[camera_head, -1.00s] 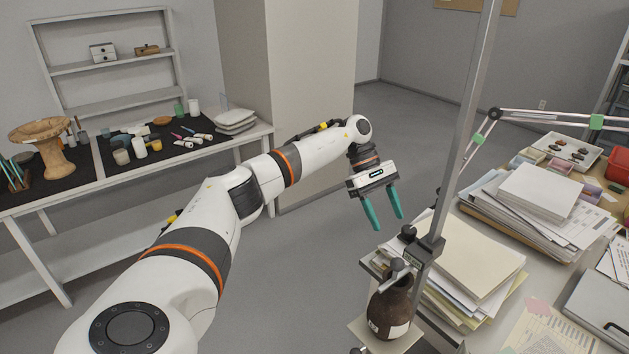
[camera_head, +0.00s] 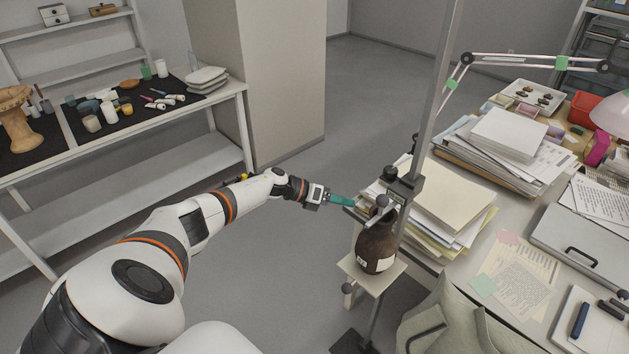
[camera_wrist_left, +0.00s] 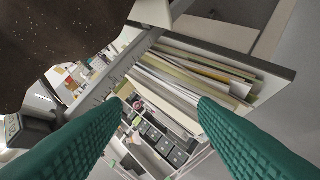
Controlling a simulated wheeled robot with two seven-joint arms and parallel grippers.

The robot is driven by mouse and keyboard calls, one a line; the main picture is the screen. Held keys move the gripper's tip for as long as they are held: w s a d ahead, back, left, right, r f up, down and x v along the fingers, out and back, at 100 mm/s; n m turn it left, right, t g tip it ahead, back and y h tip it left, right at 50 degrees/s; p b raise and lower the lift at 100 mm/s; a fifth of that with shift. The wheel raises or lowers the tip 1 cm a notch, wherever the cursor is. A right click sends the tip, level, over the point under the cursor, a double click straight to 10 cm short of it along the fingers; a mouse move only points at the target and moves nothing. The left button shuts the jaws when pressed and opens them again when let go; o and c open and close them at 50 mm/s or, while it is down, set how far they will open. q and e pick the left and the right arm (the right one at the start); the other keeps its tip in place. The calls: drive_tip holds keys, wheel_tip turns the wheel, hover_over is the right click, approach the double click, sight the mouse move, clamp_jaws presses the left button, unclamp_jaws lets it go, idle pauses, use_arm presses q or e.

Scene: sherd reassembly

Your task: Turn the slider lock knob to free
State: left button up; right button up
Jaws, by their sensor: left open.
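My left gripper (camera_head: 350,201) reaches in from the left, its teal fingers pointing right toward the metal post. It is open and empty; in the left wrist view its two fingers (camera_wrist_left: 157,101) are wide apart. The dark slider block (camera_head: 406,188) sits on the upright post. A round black knob (camera_head: 389,173) is at its left side, up and right of the fingertips and apart from them. I cannot tell which way the lock is turned. The brown bottle-shaped vessel (camera_head: 377,248) stands on a small platform below the slider. My right gripper is not in view.
The metal post (camera_head: 437,95) rises past the desk's left edge. Paper stacks (camera_head: 455,200) lie close behind the post. A worktable (camera_head: 228,92) with sherds and jars stands left; the floor between is clear.

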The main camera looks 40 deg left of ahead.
use_arm(q)
drive_tip(key=s+a+f+n+t+y, duration=0.1)
drive_tip(key=s+a+f+n+y, duration=0.1)
drive_tip(key=f+n, duration=0.3)
drive_tip(key=s+a+f+n+t+y+b, duration=0.1)
drive_tip(key=s+a+f+n+y, duration=0.1)
drive_tip(key=f+n, duration=0.3)
wheel_tip(320, 180, down, 3)
drive_tip(key=shift+s+a+y, duration=0.2)
drive_tip(key=shift+s+y, duration=0.2)
drive_tip(key=shift+s, duration=0.1)
drive_tip(key=s+d+f+n+g+y, duration=0.2)
drive_tip(key=s+d+f+n, duration=0.2)
drive_tip(key=s+f+n, duration=0.45)
drive_tip(key=s+d+f+n+g+y, duration=0.15)
drive_tip(key=s+d+f+n, duration=0.35)
drive_tip(key=s+f, duration=0.55)
drive_tip(key=s+d+f+n+g, duration=0.2)
drive_tip(key=s+d+f+n, duration=0.1)
drive_tip(key=s, duration=0.6)
drive_tip(key=s+d+f+n+g, duration=0.3)
drive_tip(key=s+d+f+n, duration=0.1)
drive_tip(key=s, duration=0.6)
drive_tip(key=s+d+f+n+g, duration=0.2)
drive_tip(key=s+d+f, duration=0.3)
drive_tip(key=s, duration=0.5)
drive_tip(key=shift+d+f+n+y, duration=0.2)
drive_tip(key=shift+d+n+y, duration=0.35)
drive_tip(key=shift+d, duration=0.55)
